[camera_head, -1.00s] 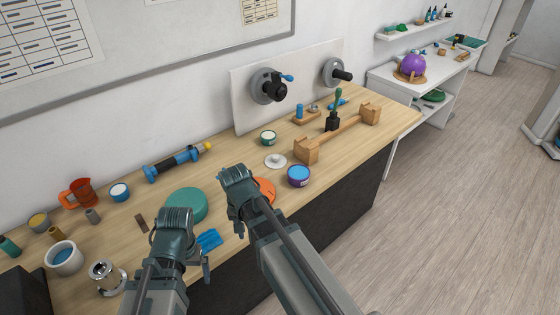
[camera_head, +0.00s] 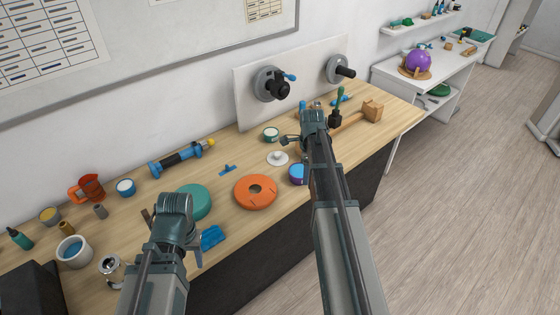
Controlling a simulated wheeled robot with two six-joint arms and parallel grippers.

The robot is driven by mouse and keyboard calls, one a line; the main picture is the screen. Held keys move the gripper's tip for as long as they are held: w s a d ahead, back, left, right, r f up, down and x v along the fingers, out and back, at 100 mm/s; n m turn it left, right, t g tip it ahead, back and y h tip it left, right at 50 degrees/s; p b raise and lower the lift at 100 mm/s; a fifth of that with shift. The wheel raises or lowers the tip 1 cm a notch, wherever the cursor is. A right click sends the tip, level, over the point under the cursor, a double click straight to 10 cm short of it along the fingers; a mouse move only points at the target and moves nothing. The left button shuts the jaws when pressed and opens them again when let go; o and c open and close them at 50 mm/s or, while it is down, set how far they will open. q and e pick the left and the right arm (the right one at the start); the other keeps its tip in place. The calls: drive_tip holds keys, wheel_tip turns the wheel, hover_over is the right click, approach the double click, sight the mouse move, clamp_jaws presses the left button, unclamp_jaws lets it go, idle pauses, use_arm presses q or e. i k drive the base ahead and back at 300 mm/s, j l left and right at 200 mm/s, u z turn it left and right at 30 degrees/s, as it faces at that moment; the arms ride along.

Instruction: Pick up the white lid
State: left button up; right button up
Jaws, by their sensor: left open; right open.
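The white lid (camera_head: 277,158) is a small round disc with a knob, lying flat on the wooden workbench. My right gripper (camera_head: 291,140) is just to the right of and above the lid in the picture, open and apart from it as far as I can see. My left gripper (camera_head: 192,250) is further left and nearer the front edge, beside the blue ribbed piece, open and with nothing seen in it.
An orange ring (camera_head: 256,192), a teal disc (camera_head: 193,201) and a small jar (camera_head: 271,134) stand around the lid. Wall-mounted handwheels (camera_head: 268,84) rise behind.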

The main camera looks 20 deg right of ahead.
sight(276, 159)
drive_tip(key=i+l+u, duration=0.15)
drive_tip(key=l+u, duration=0.2)
drive_tip(key=l, duration=0.25)
drive_tip(key=l+u, duration=0.3)
drive_tip(key=l, duration=0.35)
drive_tip(key=l+u, duration=0.35)
drive_tip(key=l, duration=0.35)
